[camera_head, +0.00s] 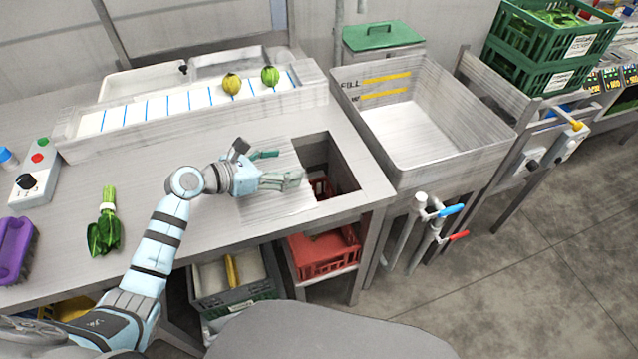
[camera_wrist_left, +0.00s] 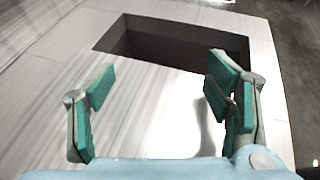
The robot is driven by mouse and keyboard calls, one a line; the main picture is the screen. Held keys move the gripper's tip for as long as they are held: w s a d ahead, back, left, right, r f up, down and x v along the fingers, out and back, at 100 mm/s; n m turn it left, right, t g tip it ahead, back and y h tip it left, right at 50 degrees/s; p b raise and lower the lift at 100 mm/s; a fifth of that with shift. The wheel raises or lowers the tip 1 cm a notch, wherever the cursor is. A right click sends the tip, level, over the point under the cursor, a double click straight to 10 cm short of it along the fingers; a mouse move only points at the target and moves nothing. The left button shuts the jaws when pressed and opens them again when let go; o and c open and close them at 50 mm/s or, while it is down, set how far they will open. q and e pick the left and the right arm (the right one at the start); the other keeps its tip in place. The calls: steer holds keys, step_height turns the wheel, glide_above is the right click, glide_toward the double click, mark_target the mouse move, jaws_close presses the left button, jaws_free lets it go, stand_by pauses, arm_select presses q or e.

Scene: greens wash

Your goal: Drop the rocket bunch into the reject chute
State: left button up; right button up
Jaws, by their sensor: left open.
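A leafy green bunch with a pale band round its stems, the only bunch on the bench, lies at the left as the rocket bunch (camera_head: 104,232). The reject chute (camera_head: 345,172) is a square hole in the bench top at its right end; it also shows in the left wrist view (camera_wrist_left: 180,45). My left gripper (camera_head: 279,167) is over the bench just left of the chute, far right of the bunch. Its fingers are apart with nothing between them, also in the left wrist view (camera_wrist_left: 160,100). My right gripper is not in view.
A red crate (camera_head: 325,262) stands under the chute. A control box (camera_head: 35,172) and purple brush (camera_head: 14,250) are near the bunch. A marked rack (camera_head: 130,128) with two round vegetables runs along the back. A deep sink (camera_head: 470,120) stands right of the bench.

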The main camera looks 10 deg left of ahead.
arm_select(q)
steer(key=v, duration=1.1)
steer(key=shift+s+f, duration=0.1)
steer(key=shift+s, duration=0.05)
steer(key=shift+s+a+r, duration=0.25)
steer(key=shift+s+r, duration=0.05)
steer(key=shift+f, duration=0.1)
